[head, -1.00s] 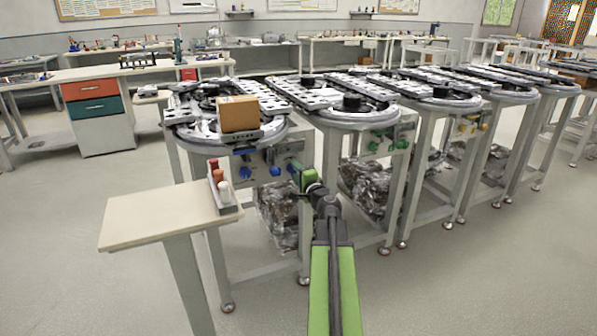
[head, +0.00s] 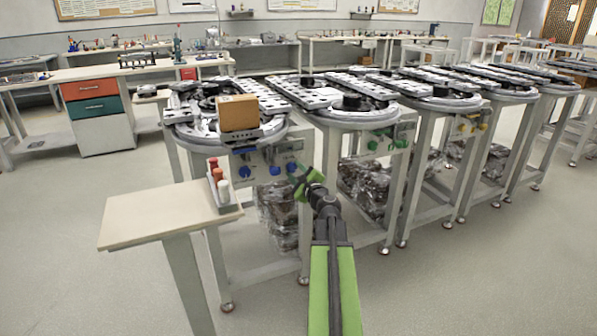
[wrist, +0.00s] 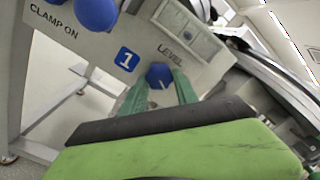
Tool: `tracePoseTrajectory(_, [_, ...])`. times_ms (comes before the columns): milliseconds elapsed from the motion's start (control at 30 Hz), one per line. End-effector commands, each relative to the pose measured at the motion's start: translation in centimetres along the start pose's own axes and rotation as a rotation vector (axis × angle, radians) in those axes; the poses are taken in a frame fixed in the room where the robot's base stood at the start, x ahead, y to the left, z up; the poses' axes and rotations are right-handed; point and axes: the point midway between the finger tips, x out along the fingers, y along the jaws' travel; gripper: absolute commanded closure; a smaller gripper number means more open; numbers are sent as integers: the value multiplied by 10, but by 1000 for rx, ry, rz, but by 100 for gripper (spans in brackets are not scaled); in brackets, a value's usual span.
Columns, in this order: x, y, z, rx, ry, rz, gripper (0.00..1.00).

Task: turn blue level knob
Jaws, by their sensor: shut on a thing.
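The blue level knob (wrist: 159,74) sits on the grey panel (wrist: 118,32) below the word LEVEL in the wrist view. The green fingers of my gripper (wrist: 161,84) stand on either side of it and are shut on it. A pale mark shows on the knob's face. In the head view my gripper (head: 296,181) reaches the front panel of the nearest ring track from the right and is tilted. The level knob (head: 291,167) shows just above the fingertips.
Two other blue knobs (head: 260,171) are to the left on the same panel, near the CLAMP ON label. A cardboard box (head: 238,113) sits on the track above. A small table (head: 150,217) stands at front left. The floor at right is open.

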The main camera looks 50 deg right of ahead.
Motion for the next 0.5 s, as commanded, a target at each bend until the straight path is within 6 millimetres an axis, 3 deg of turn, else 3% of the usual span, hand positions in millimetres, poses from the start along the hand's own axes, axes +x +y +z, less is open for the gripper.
tracePoseTrajectory(500, [-1,-2,-3,39,7,-7,100])
